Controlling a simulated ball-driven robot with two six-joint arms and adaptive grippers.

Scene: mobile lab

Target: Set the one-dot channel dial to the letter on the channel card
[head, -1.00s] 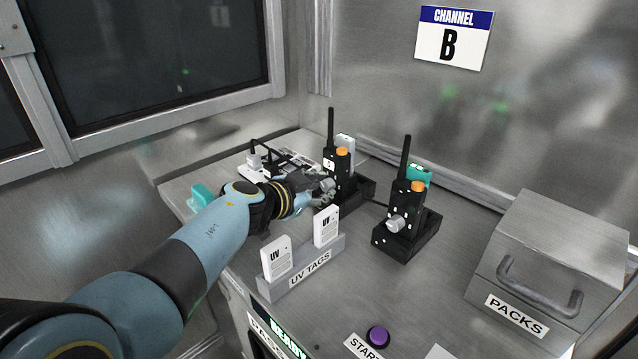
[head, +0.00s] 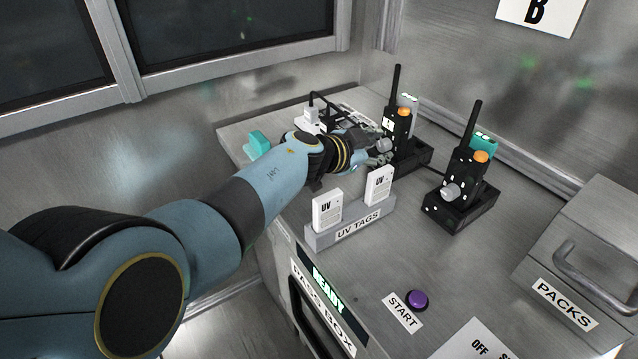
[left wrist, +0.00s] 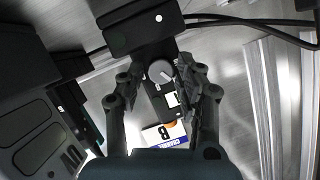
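The channel card (head: 540,12) on the back wall is cut off at the top of the head view and shows the letter B. It appears upside down in the left wrist view (left wrist: 165,134). The left radio (head: 403,122) stands upright in a black base with one white dot (left wrist: 158,18). Its grey dial (left wrist: 160,71) has a pale pointer line; a small white letter window (left wrist: 173,99) is too small to read surely. My left gripper (head: 376,151) is at this dial, its fingers open on either side with gaps visible. My right gripper is out of view.
A second radio (head: 466,166) with its own grey dial stands to the right. The UV tags holder (head: 352,232) is in front of my left forearm. A purple start button (head: 417,299) and the packs drawer (head: 575,250) are nearer. Cables run behind the radio.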

